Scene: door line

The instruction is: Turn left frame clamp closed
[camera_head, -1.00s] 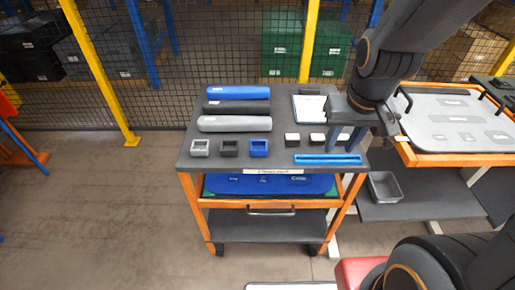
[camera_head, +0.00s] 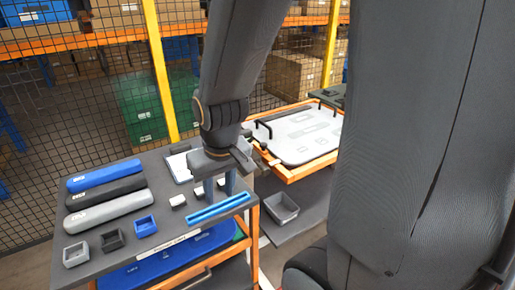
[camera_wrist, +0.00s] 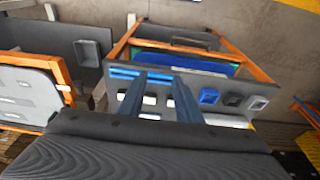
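The orange frame (camera_head: 296,172) holds a light grey door panel (camera_head: 310,128) to the right of the cart. A black bent bar (camera_head: 262,129) stands at the frame's left side, and another black bar (camera_head: 313,102) stands farther right. I cannot tell whether the left bar is the clamp or how far it is turned. My gripper (camera_head: 220,187) points down over the cart's right part, left of the frame. In the wrist view its two fingers (camera_wrist: 158,88) are apart with nothing between them. The frame (camera_wrist: 60,78) shows at the left there, its clamps not clear.
The cart top (camera_head: 100,250) carries blue, black and grey rolls, several small boxes and a blue slotted bar (camera_head: 218,208) close by my fingers. A grey bin (camera_head: 281,207) sits on a low shelf between cart and frame. A mesh fence (camera_head: 110,75) stands behind.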

